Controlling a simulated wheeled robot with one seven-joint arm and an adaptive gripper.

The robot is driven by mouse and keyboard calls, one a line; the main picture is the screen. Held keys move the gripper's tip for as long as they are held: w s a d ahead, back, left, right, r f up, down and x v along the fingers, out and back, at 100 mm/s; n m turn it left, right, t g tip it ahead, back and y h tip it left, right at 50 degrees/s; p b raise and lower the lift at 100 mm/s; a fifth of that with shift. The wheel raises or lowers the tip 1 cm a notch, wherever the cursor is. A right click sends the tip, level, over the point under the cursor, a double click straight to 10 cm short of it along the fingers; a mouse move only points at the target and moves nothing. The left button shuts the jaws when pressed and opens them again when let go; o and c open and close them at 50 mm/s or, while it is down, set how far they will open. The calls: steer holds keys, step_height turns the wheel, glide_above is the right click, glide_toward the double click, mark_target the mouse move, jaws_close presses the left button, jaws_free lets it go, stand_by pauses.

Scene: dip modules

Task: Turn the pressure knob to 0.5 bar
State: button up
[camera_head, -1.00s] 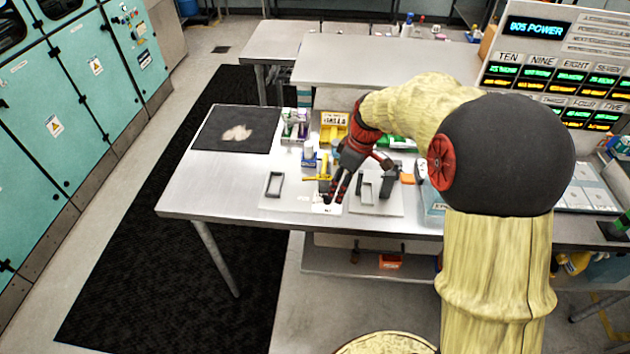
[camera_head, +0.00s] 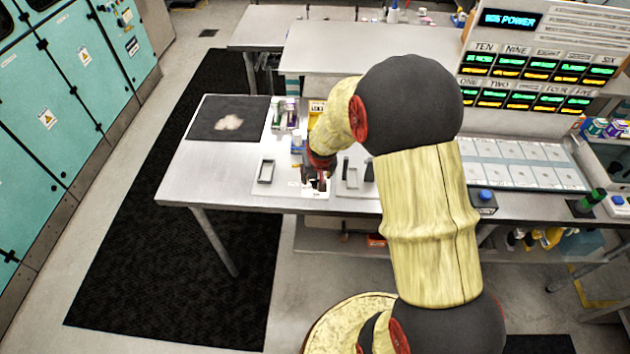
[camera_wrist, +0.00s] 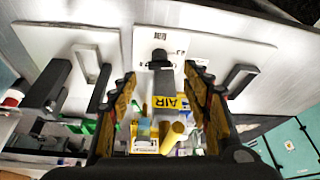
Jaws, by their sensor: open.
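My gripper (camera_head: 315,184) points down over the white board on the table in the head view. In the wrist view my gripper (camera_wrist: 160,78) is open, one finger on each side of a dark grey upright unit (camera_wrist: 162,79) with a yellow AIR label (camera_wrist: 171,103). A small black end piece (camera_wrist: 159,56) shows at the unit's far end; I cannot tell whether it is the pressure knob. A yellow handle (camera_wrist: 173,137) is below the label. Any pressure scale is unreadable. In the head view my arm and gripper hide the unit.
A black mat (camera_head: 229,118) lies at the table's left end. A display panel (camera_head: 541,60) stands at the right. The table's front left is clear.

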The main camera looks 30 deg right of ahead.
mark_target(316, 181)
steer(key=x, duration=0.6)
steer(key=shift+w+f+b, duration=0.1)
steer(key=shift+f+b, duration=0.2)
steer(key=shift+b, duration=0.05)
steer(key=shift+c, duration=0.8)
steer(key=c, duration=1)
steer(key=p, duration=0.3)
steer(key=shift+d+r, duration=0.1)
steer(key=shift+r, duration=0.15)
steer(key=shift+f+n+p, duration=0.1)
steer(key=shift+n+p, duration=0.3)
steer(key=shift+p, duration=0.4)
steer(key=shift+f, duration=0.15)
